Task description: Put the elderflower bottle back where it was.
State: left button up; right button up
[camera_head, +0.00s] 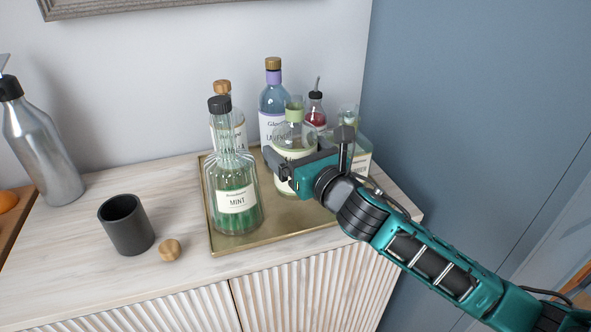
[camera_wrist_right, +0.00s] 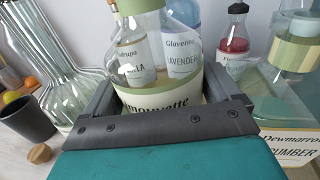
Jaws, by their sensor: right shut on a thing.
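My right gripper (camera_head: 306,156) is shut on a clear round bottle with a green cap and cream label (camera_head: 294,134). In the right wrist view this bottle (camera_wrist_right: 165,97) stands between the fingers; its label shows part of a brand name, and the flavour name is hidden, so I cannot read whether it is elderflower. My left gripper is not in view.
On the tray stand the mint bottle (camera_head: 237,200), vanilla bottle (camera_head: 223,118), lavender bottle (camera_head: 272,100), a red bottle (camera_head: 315,110) and the cucumber bottle (camera_wrist_right: 290,95). The tray's front right is clear.

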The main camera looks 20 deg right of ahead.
jog(key=shift+f+b, duration=0.55)
jog(key=shift+f, duration=1.3)
jog(key=shift+f, duration=0.15)
jog(key=o, duration=1.5)
jog(key=shift+f, duration=0.1)
